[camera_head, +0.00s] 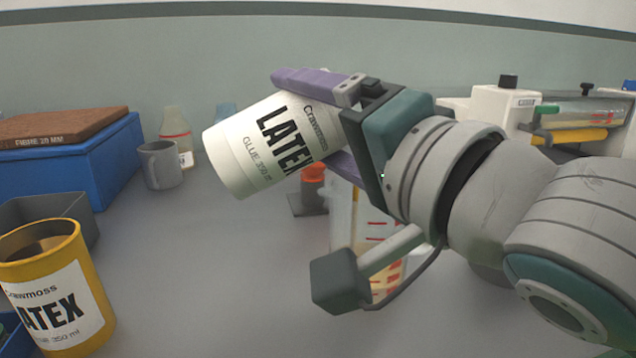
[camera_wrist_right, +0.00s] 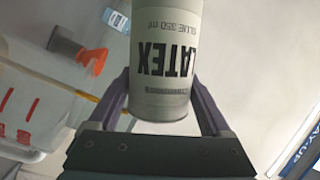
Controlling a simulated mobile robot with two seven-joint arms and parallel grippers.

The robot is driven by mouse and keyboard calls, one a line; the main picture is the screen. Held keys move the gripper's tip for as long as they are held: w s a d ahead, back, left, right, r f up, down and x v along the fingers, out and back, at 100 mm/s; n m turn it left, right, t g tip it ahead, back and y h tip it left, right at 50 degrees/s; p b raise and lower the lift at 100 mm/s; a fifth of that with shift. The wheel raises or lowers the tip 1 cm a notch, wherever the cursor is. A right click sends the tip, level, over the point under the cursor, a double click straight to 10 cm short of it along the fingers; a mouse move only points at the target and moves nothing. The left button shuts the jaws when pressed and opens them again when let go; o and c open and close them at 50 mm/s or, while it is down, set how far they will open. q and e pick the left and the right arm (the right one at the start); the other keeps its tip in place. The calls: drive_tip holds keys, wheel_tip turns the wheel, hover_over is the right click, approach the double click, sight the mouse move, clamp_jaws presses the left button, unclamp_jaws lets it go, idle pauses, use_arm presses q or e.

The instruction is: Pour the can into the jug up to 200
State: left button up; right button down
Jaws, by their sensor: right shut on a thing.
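A white can (camera_head: 243,150) lettered LATEX is held tilted in the air by my right gripper (camera_head: 305,125). Its base points down and left, its top end up and right, behind the gripper. The can also shows between the fingers in the right wrist view (camera_wrist_right: 163,75). Its opening is hidden, and I see no stream. The clear jug (camera_head: 385,235) with red marks stands behind and below the gripper, partly covered by the wrist. It shows at the left of the right wrist view (camera_wrist_right: 32,95). Something yellowish shows low in it; its level is unclear. My left gripper is not in view.
An open yellow LATEX can (camera_head: 85,280) stands at the front left, by a grey bin (camera_head: 75,207). A grey mug (camera_head: 160,165), a blue box (camera_head: 110,165) and a bottle (camera_head: 175,122) stand behind. An orange-topped object (camera_head: 313,172) is near the jug.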

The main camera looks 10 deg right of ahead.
drive_tip(key=shift+d+r+m+b, duration=0.1)
drive_tip(key=shift+r+m+b, duration=0.2)
drive_tip(key=shift+m+b, duration=0.3)
idle(1.3)
